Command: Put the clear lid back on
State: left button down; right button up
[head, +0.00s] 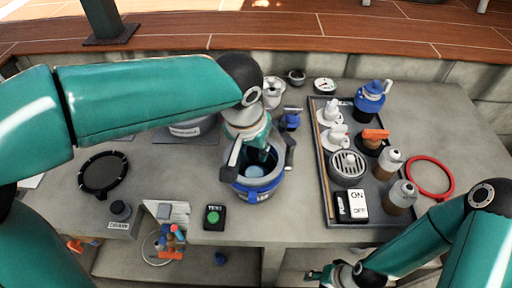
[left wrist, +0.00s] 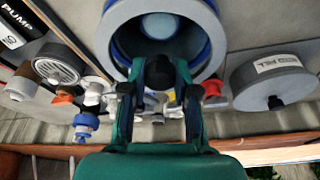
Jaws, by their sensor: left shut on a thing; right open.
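A round grey pot with a blue band (head: 252,196) stands at the middle of the bench; its open-looking mouth shows a pale blue disc inside. It also fills the top of the left wrist view (left wrist: 208,58). My left gripper (head: 262,153) points down over the pot's mouth. In the left wrist view its fingers (left wrist: 160,76) are closed on a small dark part, apparently the knob of the clear lid. The lid's transparent body is hard to make out, so I cannot tell if it touches the rim. My right gripper (head: 328,276) is open and empty, low by the bench front.
A dark tray (head: 324,186) right of the pot holds bottles, a round grille (head: 348,167) and an ON/OFF switch (head: 354,206). A red ring (head: 430,177) lies farther right. A green TEST button (head: 213,217) is front left; a black ring-rimmed disc (head: 103,174) lies at left.

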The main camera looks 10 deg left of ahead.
pick_arm(q)
jog(key=shift+f, duration=0.1)
dwell(0.4)
jog(key=shift+f+b, duration=0.75)
jog(key=shift+f+b, duration=0.3)
dwell(0.5)
jog(key=c, duration=0.6)
grip_release()
jog(key=shift+c, duration=0.2)
jog(key=shift+r, duration=0.1)
jog(key=shift+r+p, duration=2.05)
jog(key=shift+r, duration=0.4)
